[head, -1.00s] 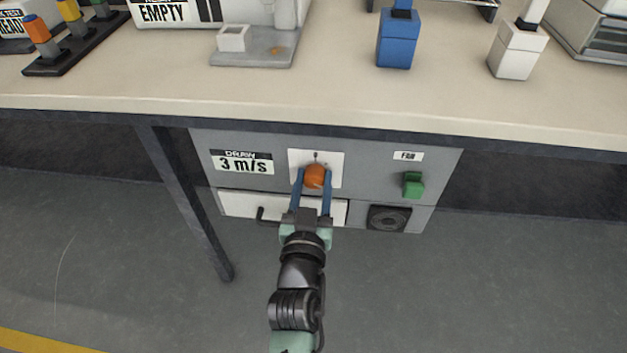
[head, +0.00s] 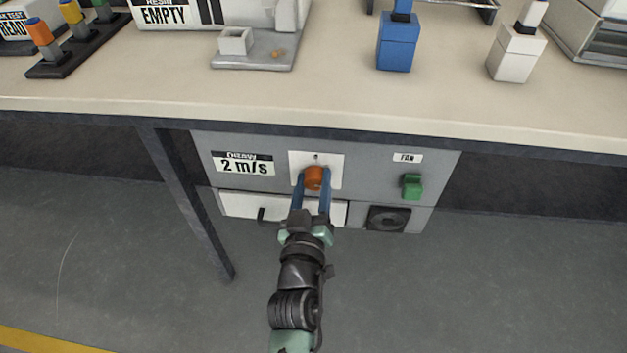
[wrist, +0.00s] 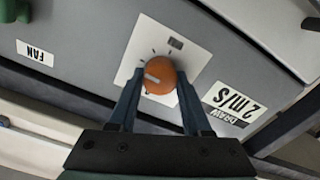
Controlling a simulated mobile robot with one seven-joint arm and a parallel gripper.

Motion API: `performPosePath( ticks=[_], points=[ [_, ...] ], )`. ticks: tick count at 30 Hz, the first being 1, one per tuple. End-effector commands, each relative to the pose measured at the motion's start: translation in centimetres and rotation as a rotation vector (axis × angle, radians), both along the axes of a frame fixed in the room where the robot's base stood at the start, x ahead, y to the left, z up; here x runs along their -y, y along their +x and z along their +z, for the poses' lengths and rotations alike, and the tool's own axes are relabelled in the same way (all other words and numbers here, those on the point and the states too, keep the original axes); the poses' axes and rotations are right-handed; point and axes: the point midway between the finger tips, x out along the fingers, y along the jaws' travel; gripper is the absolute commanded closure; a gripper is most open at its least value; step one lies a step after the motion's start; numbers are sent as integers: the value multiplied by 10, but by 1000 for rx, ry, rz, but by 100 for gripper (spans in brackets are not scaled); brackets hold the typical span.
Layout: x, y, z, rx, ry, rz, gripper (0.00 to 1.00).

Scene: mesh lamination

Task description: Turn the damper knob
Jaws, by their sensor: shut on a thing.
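The damper knob (head: 314,178) is a round orange knob on a white plate (head: 333,161) in the grey panel under the bench. It also shows in the wrist view (wrist: 160,76), where a pale pointer mark lies on its face and dark tick marks stand around it. My gripper (head: 312,186) is shut on the knob, with one blue finger at each side. In the wrist view the fingers (wrist: 158,100) rise to the knob's two sides. The draw label (head: 246,164) left of the knob reads 2 m/s.
A green fan switch (head: 412,187) is at the panel's right, above a dark round vent (head: 389,218). A drawer with a dark handle (head: 262,214) lies below left. A table leg (head: 190,205) stands at left. The bench edge (head: 400,131) overhangs the panel.

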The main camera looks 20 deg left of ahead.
Motion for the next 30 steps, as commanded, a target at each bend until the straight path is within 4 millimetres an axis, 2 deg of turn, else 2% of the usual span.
performPosePath(
  ticks=[9, 24, 25, 29, 30],
  points=[
    [0, 0, 0, 35, -122, 0, 100],
    [0, 0, -1, 41, -143, 0, 100],
    [0, 0, -1, 41, -143, 0, 48],
    [0, 0, -1, 41, -143, 0, 24],
    [0, 0, -1, 41, -143, 0, 21]
  ],
)
